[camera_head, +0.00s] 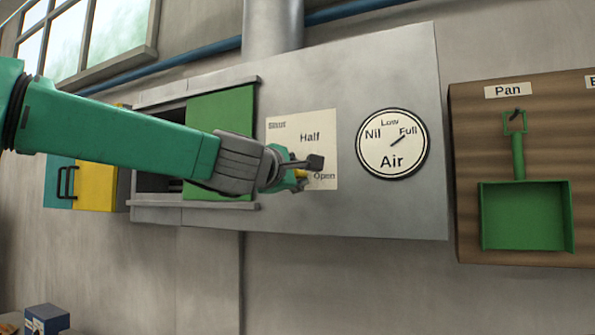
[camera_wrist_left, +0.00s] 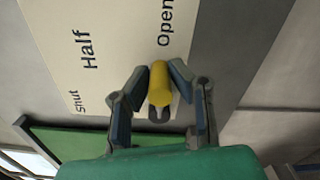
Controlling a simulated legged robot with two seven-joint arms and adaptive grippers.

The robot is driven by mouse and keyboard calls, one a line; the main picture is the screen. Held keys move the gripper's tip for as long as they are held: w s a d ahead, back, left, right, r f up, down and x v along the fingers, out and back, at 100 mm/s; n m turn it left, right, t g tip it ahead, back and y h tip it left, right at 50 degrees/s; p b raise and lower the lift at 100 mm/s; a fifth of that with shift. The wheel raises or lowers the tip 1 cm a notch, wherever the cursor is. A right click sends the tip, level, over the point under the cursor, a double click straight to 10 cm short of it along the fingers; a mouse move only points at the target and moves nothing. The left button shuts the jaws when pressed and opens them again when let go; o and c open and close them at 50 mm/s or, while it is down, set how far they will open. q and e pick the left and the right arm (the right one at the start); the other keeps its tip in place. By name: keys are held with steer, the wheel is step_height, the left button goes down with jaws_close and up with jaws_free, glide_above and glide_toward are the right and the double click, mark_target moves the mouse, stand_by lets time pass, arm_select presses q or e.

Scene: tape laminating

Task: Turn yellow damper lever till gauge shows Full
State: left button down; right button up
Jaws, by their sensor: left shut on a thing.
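The yellow damper lever (camera_wrist_left: 160,88) is between the two fingers of my left gripper (camera_wrist_left: 161,73) in the left wrist view. The gripper is shut on it. In the head view my left gripper (camera_head: 304,172) covers most of the lever, near the word Open on the cream label plate (camera_head: 287,130). The plate reads Shut, Half and Open. The round white Air gauge (camera_head: 392,162) is to the right of the plate. Its needle points up and right, at the word Full. My right gripper is in neither view.
A grey metal panel (camera_head: 400,75) carries the plate and gauge. A green sliding door (camera_head: 222,112) is behind my left arm. A green pan (camera_head: 525,220) hangs on a wooden board (camera_head: 480,150) at the right. A yellow and teal box (camera_head: 96,187) stands out at the left.

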arm_select(q)
steer(key=shift+f+m, duration=0.2)
steer(key=shift+m, duration=0.3)
steer(key=shift+f, duration=0.2)
steer(key=c, duration=1.4)
jaws_free()
steer(key=shift+w, duration=0.1)
steer(key=shift+c, duration=0.2)
steer(key=shift+s+a, duration=0.15)
steer(key=shift+s, duration=0.15)
steer(key=v, duration=1.1)
steer(key=shift+a, duration=0.15)
steer(key=shift+f, duration=0.2)
